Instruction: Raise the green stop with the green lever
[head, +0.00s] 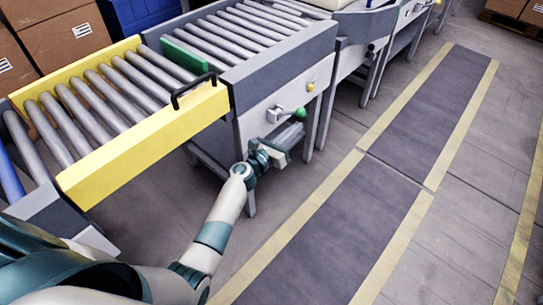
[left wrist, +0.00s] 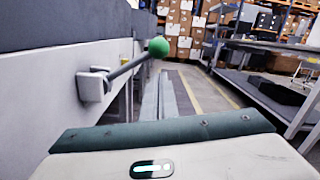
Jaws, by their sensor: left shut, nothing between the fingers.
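The green lever is a grey rod with a green ball knob (head: 300,113), mounted on the light side panel of the conveyor. In the left wrist view its knob (left wrist: 158,47) points out from a pale mount (left wrist: 95,85), with the rod sloping up to the right. The green stop (head: 186,57) is a green bar across the conveyor between two roller sections. My left gripper (head: 290,137) is shut and empty, just below the lever in the head view. A clear gap to the knob shows in the wrist view. My right gripper is not in view.
A yellow roller section (head: 150,140) with a black handle (head: 193,88) lies left of the lever. A yellow knob (head: 310,87) sits farther along the panel. Cardboard boxes (head: 60,40) stand at the back left. The floor with the dark mat (head: 330,235) is clear.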

